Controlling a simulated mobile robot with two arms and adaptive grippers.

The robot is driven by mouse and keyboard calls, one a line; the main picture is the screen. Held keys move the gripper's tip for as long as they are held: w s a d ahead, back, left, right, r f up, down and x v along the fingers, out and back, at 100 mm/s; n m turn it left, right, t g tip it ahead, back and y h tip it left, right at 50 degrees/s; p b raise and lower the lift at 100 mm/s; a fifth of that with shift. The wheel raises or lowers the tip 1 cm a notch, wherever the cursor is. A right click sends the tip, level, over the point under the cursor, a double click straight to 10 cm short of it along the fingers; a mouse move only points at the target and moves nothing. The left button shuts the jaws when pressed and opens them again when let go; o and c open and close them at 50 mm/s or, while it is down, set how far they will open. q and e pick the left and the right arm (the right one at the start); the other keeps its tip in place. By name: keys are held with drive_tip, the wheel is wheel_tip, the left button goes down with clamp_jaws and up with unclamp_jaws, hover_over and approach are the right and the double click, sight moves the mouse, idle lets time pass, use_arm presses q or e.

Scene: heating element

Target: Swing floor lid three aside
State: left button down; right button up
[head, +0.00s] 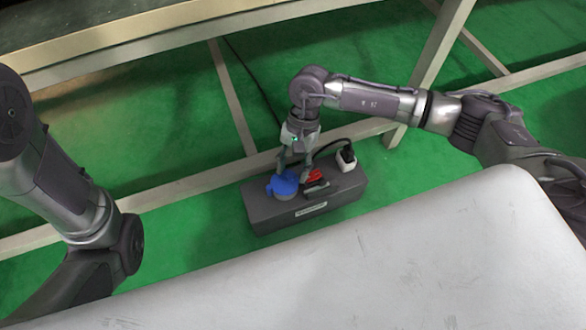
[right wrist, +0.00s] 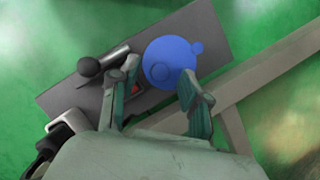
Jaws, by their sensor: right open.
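A long dark grey floor box (head: 340,192) stands on the green floor. A round blue lid (head: 283,185) with a small tab sits near its left end; it also shows in the right wrist view (right wrist: 172,58). A red part (head: 315,175) is beside the lid, partly hidden by a finger in the right wrist view (right wrist: 135,88). I cannot tell which piece is lid three. My right gripper (head: 296,168) points down over the box, open, its fingers (right wrist: 158,84) spread near the blue lid's edge. Contact is unclear. My left gripper is out of view.
A white plug (head: 346,160) with a black cable sits at the box's right end. A dark knobbed bar (right wrist: 98,63) lies across the box. Pale frame beams (head: 235,100) run behind it, and a light grey surface (head: 400,260) fills the front.

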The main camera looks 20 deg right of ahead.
clamp_jaws()
idle(0.3)
